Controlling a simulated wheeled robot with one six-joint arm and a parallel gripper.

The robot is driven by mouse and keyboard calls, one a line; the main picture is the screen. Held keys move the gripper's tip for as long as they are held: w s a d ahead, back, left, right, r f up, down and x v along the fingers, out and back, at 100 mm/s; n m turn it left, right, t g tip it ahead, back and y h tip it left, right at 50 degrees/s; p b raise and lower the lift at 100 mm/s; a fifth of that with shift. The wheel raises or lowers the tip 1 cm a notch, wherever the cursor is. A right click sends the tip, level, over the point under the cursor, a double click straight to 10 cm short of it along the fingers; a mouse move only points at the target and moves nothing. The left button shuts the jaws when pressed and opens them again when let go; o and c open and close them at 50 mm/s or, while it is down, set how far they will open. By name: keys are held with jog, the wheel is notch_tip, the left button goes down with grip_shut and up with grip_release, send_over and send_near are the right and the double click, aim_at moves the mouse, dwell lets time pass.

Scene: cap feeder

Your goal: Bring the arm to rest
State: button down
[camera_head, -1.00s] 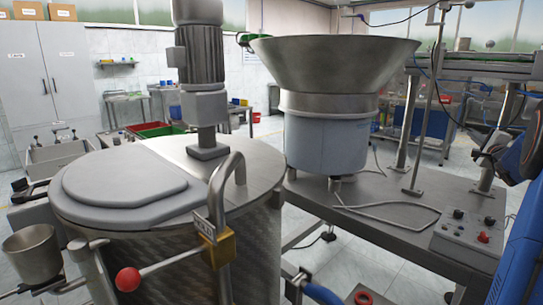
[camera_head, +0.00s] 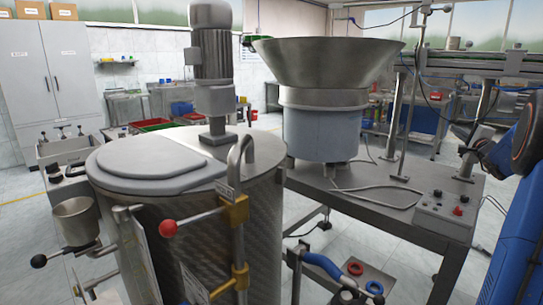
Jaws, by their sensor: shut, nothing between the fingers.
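My blue arm (camera_head: 528,215) stands folded along the right edge of the view, with a dark wrist part near its top. My gripper (camera_head: 466,150) shows small and dark to the left of the wrist, in front of the far end of the steel bench. It is shut and empty. Its fingertips are small, and parts of the arm run out of the frame. I cannot tell how far the gripper is from the bench.
A steel bowl feeder (camera_head: 325,100) stands on the steel bench (camera_head: 395,180), with a control box (camera_head: 443,212) at the bench's right. A lidded steel tank (camera_head: 150,162) with a motor stands to the left. A red ring (camera_head: 353,268) and a blue ring (camera_head: 374,287) lie low in front.

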jog(key=s+a+f+n+g+y, duration=0.1)
jog(key=s+a+n+g+y, duration=0.2)
jog(key=a, duration=0.9)
jog(key=s+a+f+n+g+y, duration=0.1)
jog(key=s+a+n+y, duration=0.2)
jog(key=a, duration=1)
jog(key=s+a+f+n+g+y, duration=0.1)
jog(key=s+a+n+g+y, duration=0.3)
jog(key=a, duration=0.8)
jog(key=s+a+f+n+g+h, duration=0.15)
jog(key=s+a+f+n, duration=0.25)
jog(key=s+a+f, duration=0.5)
jog(key=s+a+f+n+g, duration=0.2)
jog(key=s+a+n+g, duration=0.15)
jog(key=s+a, duration=0.65)
jog(key=s+d+f+n+h, duration=0.1)
jog(key=s+d+f, duration=0.1)
jog(key=s, duration=0.4)
jog(key=s+d+f+n+h, duration=0.2)
jog(key=s+f, duration=0.2)
jog(key=s, duration=0.2)
jog(key=s+d+f+n+g+h, duration=0.1)
jog(key=s+d+f+h, duration=0.1)
jog(key=s, duration=0.5)
jog(key=shift+f, duration=0.75)
